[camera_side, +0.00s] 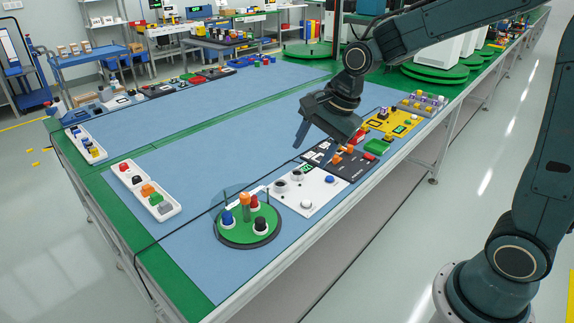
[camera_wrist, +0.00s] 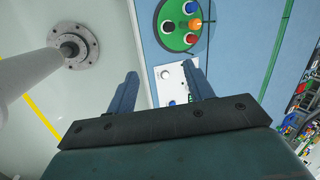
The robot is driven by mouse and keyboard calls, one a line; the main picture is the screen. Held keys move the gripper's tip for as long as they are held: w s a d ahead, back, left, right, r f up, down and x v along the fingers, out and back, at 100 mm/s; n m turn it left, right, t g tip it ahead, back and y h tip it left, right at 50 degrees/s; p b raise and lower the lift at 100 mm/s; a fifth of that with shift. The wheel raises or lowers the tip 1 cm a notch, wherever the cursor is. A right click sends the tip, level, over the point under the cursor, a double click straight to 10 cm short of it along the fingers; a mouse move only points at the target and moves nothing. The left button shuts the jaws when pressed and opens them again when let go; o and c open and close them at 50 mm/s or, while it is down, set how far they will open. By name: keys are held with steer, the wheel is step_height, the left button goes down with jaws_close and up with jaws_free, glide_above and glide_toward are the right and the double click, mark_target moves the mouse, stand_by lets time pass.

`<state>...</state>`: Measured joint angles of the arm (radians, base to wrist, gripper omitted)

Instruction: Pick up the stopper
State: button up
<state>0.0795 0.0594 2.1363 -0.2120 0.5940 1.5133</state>
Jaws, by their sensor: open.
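A round green turntable (camera_side: 235,233) stands near the table's front corner, with blue, red and black round-topped pieces in white bases and a taller orange piece (camera_side: 245,205) on it. I cannot tell for certain which piece is the stopper. The turntable also shows at the top of the wrist view (camera_wrist: 168,38). My gripper (camera_side: 318,142) is open and empty, raised above the blue mat, behind the turntable in the side view. In the wrist view its two fingers (camera_wrist: 160,78) stand wide apart, with a white panel partly visible between them.
A white panel (camera_side: 318,190) with knobs and a blue button lies beside the turntable. A dark panel (camera_side: 350,165) and a yellow panel (camera_side: 385,127) continue along the edge. A white tray (camera_side: 168,212) of small parts lies left. The mat's middle (camera_side: 210,160) is clear.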

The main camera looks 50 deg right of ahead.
steer(key=w+f+m+y, duration=0.1)
steer(key=w+f+m, duration=0.9)
steer(key=f, duration=0.3)
glide_above(260, 219)
steer(key=s+d, duration=0.2)
steer(key=shift+g, duration=0.4)
steer(key=shift+w+a+f, duration=0.1)
steer(key=shift+f, duration=1.8)
steer(key=shift+a+f, duration=0.1)
steer(key=shift+f, duration=1.75)
steer(key=shift+f, duration=0.1)
steer(key=shift+x, duration=2.5)
steer(key=shift+c, duration=0.2)
steer(key=c, duration=1)
